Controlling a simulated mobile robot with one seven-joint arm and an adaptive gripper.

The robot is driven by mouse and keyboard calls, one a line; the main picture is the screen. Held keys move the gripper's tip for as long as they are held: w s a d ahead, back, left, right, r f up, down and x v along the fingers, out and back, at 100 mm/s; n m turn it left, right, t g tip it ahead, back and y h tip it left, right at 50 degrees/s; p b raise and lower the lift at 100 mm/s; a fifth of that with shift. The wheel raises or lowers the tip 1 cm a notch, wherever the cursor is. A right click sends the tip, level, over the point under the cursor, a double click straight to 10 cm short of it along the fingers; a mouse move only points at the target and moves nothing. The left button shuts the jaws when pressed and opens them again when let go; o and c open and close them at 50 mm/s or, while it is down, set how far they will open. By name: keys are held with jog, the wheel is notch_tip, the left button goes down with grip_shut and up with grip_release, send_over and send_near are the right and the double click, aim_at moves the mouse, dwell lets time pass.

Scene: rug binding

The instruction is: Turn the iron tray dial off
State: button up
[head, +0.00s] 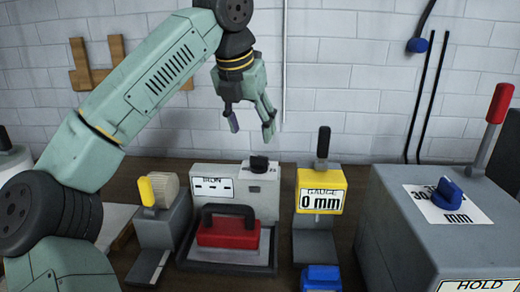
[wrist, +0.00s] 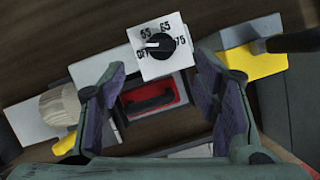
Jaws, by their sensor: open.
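The iron tray dial (head: 259,163) is a black knob on top of the white box labelled IRON (head: 208,185). In the wrist view the dial (wrist: 161,46) sits on a white plate marked OFF, 55, 65 and 75. Its white pointer line points left, near OFF and 55; I cannot tell exactly which mark it meets. My gripper (head: 250,122) is open and empty, above the dial and apart from it. In the wrist view my gripper (wrist: 160,78) shows its two fingers spread wide, with the dial just beyond them.
A red iron (head: 228,233) with a black handle sits in the tray in front of the box. A yellow gauge (head: 321,200) reading 0 mm stands right of it. A grey machine (head: 440,235) with a blue knob and red lever is further right. A spool device (head: 163,215) stands left.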

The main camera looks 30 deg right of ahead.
aim_at(259, 157)
jog(key=p+x, duration=0.1)
jog(key=x, duration=0.7)
jog(key=shift+d+f+p, duration=0.2)
jog(key=shift+f+p, duration=0.15)
jog(key=shift+c, duration=0.3)
